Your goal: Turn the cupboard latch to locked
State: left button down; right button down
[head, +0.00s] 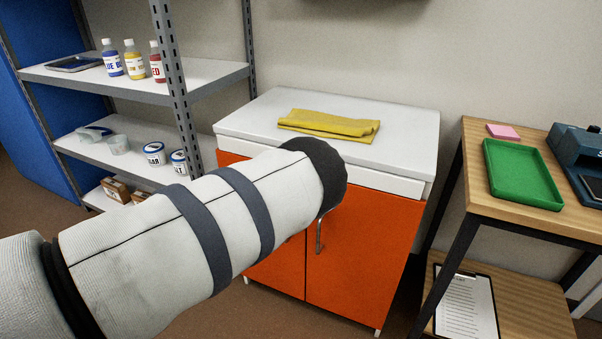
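The orange cupboard (365,255) with two doors stands in the middle of the head view, under a white top (405,125). A thin metal door handle (319,238) shows on the right door, just below the dark end of my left arm. My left arm comes in from the left and crosses in front of the cupboard. It covers much of the left door and the upper middle of the front. I cannot make out the latch or its position; it may be behind the arm. My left gripper's fingers are hidden beyond the arm's end. My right gripper does not show.
A folded yellow cloth (328,124) lies on the cupboard top. At left, a metal shelf (200,82) holds bottles, tubs and boxes. At right, a wooden table (478,185) carries a green tray (522,172); a clipboard (466,303) lies on its lower shelf.

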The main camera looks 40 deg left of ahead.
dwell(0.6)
pick_arm(q)
jog(key=c, duration=1.2)
grip_release()
jog(key=shift+a, duration=0.1)
jog(key=v, duration=1.2)
